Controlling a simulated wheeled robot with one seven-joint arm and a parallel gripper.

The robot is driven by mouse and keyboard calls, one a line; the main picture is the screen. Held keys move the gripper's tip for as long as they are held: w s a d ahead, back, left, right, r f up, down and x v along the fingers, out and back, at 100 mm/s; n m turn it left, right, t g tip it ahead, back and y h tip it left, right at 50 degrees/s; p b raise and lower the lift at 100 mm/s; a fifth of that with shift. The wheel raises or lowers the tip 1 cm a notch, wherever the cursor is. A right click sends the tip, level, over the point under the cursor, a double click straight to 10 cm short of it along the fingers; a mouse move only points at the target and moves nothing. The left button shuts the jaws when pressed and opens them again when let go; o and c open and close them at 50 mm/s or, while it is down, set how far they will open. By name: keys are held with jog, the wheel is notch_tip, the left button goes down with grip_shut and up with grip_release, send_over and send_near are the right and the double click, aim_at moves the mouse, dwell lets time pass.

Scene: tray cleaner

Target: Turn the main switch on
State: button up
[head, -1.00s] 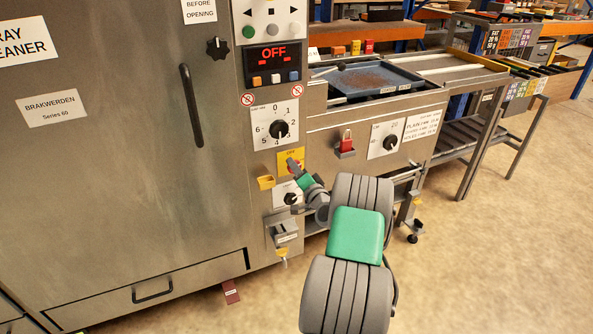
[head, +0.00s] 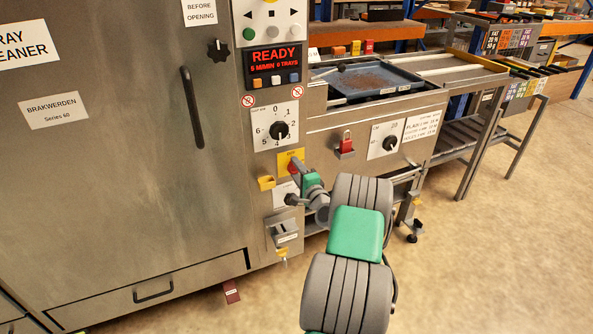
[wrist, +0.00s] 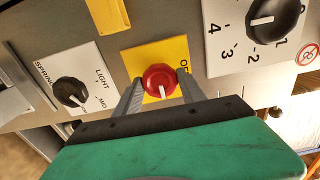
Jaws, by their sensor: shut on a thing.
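The main switch is a red knob (wrist: 160,80) on a yellow plate (wrist: 171,53) in the wrist view. In the head view the yellow plate (head: 284,168) shows on the machine's control column, with the knob mostly hidden by my gripper. My gripper (wrist: 160,88) is shut on the red knob, one finger on each side of it. The knob's white mark points toward the bottom of the wrist view. The display (head: 275,66) above reads "READY" with a smaller line "5 M/MIN 0 TRAYS".
A numbered dial (head: 279,130) sits above the switch. Another black knob (wrist: 69,92) on a white plate is close beside my gripper. A yellow holder (head: 266,183) juts out left of the switch. A tray (head: 415,88) lies on the conveyor at the right.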

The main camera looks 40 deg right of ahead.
jog(key=o, duration=1.3)
jog(key=shift+o, duration=0.2)
jog(key=shift+s, duration=0.1)
jog(key=v, duration=0.7)
jog(key=shift+s, duration=0.3)
jog(key=shift+a, duration=0.15)
